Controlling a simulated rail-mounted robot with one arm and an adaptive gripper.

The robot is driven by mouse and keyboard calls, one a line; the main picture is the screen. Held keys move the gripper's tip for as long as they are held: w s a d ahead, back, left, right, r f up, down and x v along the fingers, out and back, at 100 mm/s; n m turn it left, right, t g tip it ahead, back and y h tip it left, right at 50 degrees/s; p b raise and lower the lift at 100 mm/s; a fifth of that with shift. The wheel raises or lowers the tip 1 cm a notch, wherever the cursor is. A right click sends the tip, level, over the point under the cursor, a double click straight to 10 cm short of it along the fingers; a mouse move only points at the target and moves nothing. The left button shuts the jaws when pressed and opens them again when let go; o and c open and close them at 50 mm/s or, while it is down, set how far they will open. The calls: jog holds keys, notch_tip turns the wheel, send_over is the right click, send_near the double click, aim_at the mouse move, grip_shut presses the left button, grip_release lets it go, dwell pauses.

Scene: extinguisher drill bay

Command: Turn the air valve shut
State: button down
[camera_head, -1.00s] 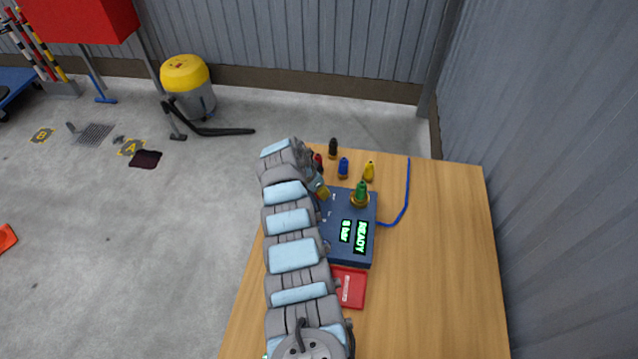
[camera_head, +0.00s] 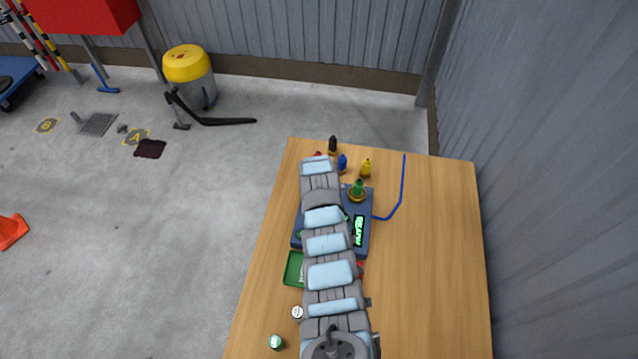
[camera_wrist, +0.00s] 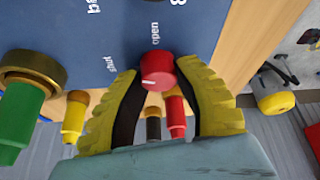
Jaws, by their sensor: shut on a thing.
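The air valve is a red round knob (camera_wrist: 158,70) with a white mark, on the blue console (camera_wrist: 115,30) between printed words "open" and "shut". The white mark sits on the knob's lower edge in the wrist view. My gripper (camera_wrist: 160,72) has yellow ridged fingers on both sides of the knob and is shut on it. In the head view my arm covers the gripper, the knob and part of the console (camera_head: 365,200). The console's lit display (camera_head: 358,231) is partly covered too.
A green piece in a brass ring (camera_head: 357,190) stands on the console. Small black (camera_head: 332,145), blue (camera_head: 342,163) and yellow (camera_head: 366,168) pieces stand behind it. A blue hose (camera_head: 402,187) runs right. A green tray (camera_head: 292,268) lies in front. The table's right side (camera_head: 430,270) is clear.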

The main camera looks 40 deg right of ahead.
jog(key=shift+s+f+n+t+y+b, duration=0.1)
jog(key=shift+n+t+y+b, duration=0.15)
jog(key=shift+n+b, duration=0.5)
jog(key=shift+f+n+t+y+b, duration=0.15)
jog(key=shift+n+y+b, duration=0.2)
jog(key=shift+n, duration=0.8)
jog(key=shift+r, duration=0.15)
jog(key=c, duration=0.7)
grip_release()
jog(key=shift+r, duration=0.15)
